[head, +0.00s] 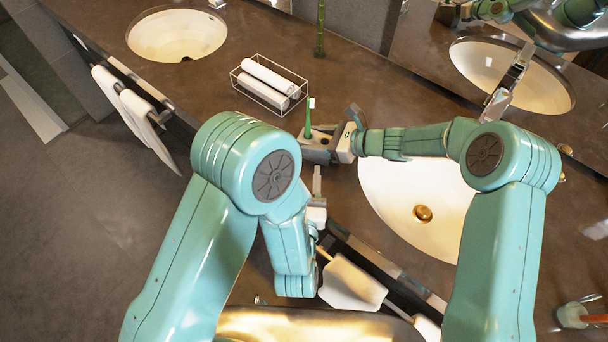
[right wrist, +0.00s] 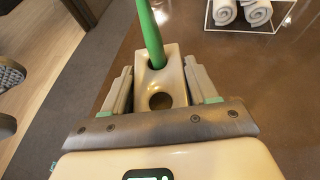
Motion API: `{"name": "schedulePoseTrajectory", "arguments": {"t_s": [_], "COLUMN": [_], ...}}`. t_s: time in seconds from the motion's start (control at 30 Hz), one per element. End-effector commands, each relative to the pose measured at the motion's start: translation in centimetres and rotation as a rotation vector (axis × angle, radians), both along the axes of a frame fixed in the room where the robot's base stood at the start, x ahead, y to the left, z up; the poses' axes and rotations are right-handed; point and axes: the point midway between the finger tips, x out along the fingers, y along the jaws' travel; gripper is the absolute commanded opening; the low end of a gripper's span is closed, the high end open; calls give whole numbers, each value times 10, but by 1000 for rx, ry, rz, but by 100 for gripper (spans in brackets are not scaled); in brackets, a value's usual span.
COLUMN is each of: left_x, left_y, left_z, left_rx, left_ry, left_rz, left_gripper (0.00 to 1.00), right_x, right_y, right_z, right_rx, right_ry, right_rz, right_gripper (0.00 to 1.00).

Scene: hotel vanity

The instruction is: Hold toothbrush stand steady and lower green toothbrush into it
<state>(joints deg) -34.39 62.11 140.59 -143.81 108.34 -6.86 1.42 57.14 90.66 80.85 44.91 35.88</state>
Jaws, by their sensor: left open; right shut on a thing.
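The toothbrush stand (head: 317,155) is a pale block on the brown counter, left of the near basin. In the right wrist view the stand (right wrist: 172,80) shows two round holes; the nearer one is empty. The green toothbrush (head: 308,122) stands nearly upright with its pale head up. In the right wrist view the lower end of the green toothbrush (right wrist: 150,38) is in the farther hole; its depth is hidden. My right gripper (head: 331,141) is shut on the stand, a finger on each side. My left gripper (head: 317,185) is open below the stand, apart from it and the brush.
A wire basket (head: 262,95) with rolled white towels stands behind the stand. The near basin (head: 410,200) lies to its right, another basin (head: 178,36) at upper left. White towels (head: 140,110) hang off the counter edge. A cup (head: 572,316) is at lower right.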

Motion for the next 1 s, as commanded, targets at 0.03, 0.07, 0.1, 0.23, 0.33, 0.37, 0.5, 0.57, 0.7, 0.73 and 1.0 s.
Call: {"name": "schedulePoseTrajectory", "arguments": {"t_s": [0.03, 0.07, 0.1, 0.23, 0.33, 0.37, 0.5, 0.57, 0.7, 0.73, 1.0], "left_x": [0, 0, 0, 0, 0, 0, 0, 0, 0, 0, 0], "left_y": [0, 0, 0, 0, 0, 0, 0, 0, 0, 0, 0], "left_z": [0, 0, 0, 0, 0, 0, 0, 0, 0, 0, 0], "left_rx": [0, 0, 0, 0, 0, 0, 0, 0, 0, 0, 0], "left_ry": [0, 0, 0, 0, 0, 0, 0, 0, 0, 0, 0], "left_rz": [0, 0, 0, 0, 0, 0, 0, 0, 0, 0, 0], "left_gripper": [44, 44, 44, 44, 44, 44, 44, 44, 44, 44, 44], "right_x": [0, 0, 0, 0, 0, 0, 0, 0, 0, -1, -16], "right_y": [0, 0, 0, 0, 0, 0, 0, 0, -2, -5, -52], "right_z": [1, 1, 1, 1, 1, 1, 0, 0, 1, 2, 23], "right_rx": [1, 1, 1, 1, 1, 1, 1, 0, 0, 1, 0], "right_ry": [-1, 0, 0, 0, -1, -1, 0, 0, 0, -1, -2], "right_rz": [0, 0, 0, 0, 0, 0, 0, 0, -1, -2, -6], "right_gripper": [21, 21, 21, 21, 74, 84, 88, 88, 88, 88, 88]}}
